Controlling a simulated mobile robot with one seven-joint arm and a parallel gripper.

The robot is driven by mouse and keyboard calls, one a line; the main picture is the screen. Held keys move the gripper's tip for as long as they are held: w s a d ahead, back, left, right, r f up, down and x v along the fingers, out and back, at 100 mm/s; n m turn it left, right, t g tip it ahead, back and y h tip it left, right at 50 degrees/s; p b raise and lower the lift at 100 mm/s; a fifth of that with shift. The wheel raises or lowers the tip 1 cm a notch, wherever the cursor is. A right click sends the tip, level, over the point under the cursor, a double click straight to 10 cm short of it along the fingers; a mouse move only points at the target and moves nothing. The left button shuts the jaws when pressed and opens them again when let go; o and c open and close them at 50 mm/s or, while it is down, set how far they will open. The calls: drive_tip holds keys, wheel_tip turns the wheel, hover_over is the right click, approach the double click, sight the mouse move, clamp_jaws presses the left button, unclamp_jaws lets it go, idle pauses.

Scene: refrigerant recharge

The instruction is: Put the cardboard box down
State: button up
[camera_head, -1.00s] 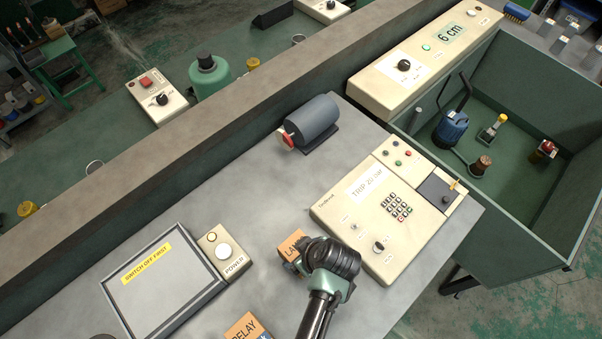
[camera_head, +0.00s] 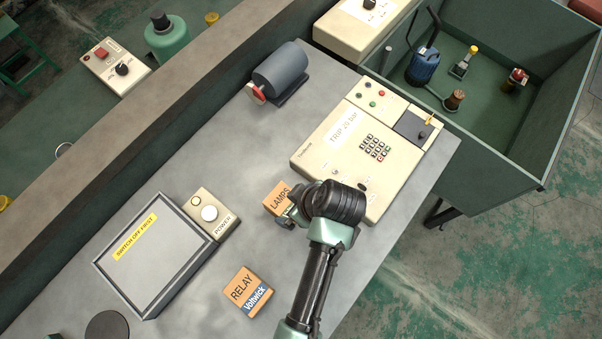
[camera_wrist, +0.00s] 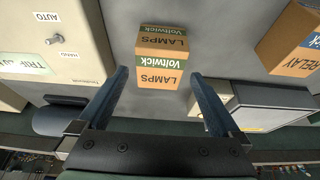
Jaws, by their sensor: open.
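A cardboard box marked LAMPS (camera_head: 277,198) rests on the grey bench, left of the cream TRIP panel. In the wrist view this box (camera_wrist: 162,60) shows its LAMPS and green Voltwick print, just ahead of my fingers and between their lines. My gripper (camera_wrist: 160,78) is open, with a gap on each side of the box. In the head view my gripper (camera_head: 288,214) is at the box's near right side and hides part of it. A second cardboard box, marked RELAY (camera_head: 247,290), sits on the bench nearer the front; it also shows in the wrist view (camera_wrist: 292,40).
The cream TRIP panel (camera_head: 340,150) stands close to the right of my gripper. The POWER switch box (camera_head: 209,215) and a framed panel (camera_head: 152,255) lie to the left. A dark grey cylinder (camera_head: 282,72) is farther back. Bare bench lies between the cylinder and the boxes.

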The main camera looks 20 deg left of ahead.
drive_tip(key=w+d+r+m+t+h, duration=0.15)
drive_tip(key=w+r+t, duration=0.4)
drive_tip(key=r, duration=0.75)
drive_tip(key=w+d+r+m+t, duration=0.3)
drive_tip(key=w+r, duration=0.4)
drive_tip(key=r, duration=0.7)
drive_tip(key=w+d+r+m+t+h, duration=0.1)
drive_tip(key=w+r+m+t, duration=0.2)
drive_tip(key=w+r+t, duration=0.7)
drive_tip(key=s+d+r+m+t, duration=0.1)
drive_tip(key=s+r, duration=0.4)
drive_tip(key=r, duration=0.6)
drive_tip(key=s+d+r+m+t+h, duration=0.1)
drive_tip(key=s+r+m+t, duration=0.2)
drive_tip(key=r, duration=0.8)
drive_tip(key=s+d+r+m+t, duration=0.1)
drive_tip(key=s+r+m+t, duration=0.1)
drive_tip(key=s+r, duration=0.6)
wheel_tip(320, 180, up, 4)
drive_tip(key=shift+f+t+h, duration=0.1)
drive_tip(key=shift+t+h, duration=0.25)
drive_tip(key=shift+t, duration=0.3)
drive_tip(key=shift+f+m, duration=0.1)
drive_tip(key=shift+m, duration=0.15)
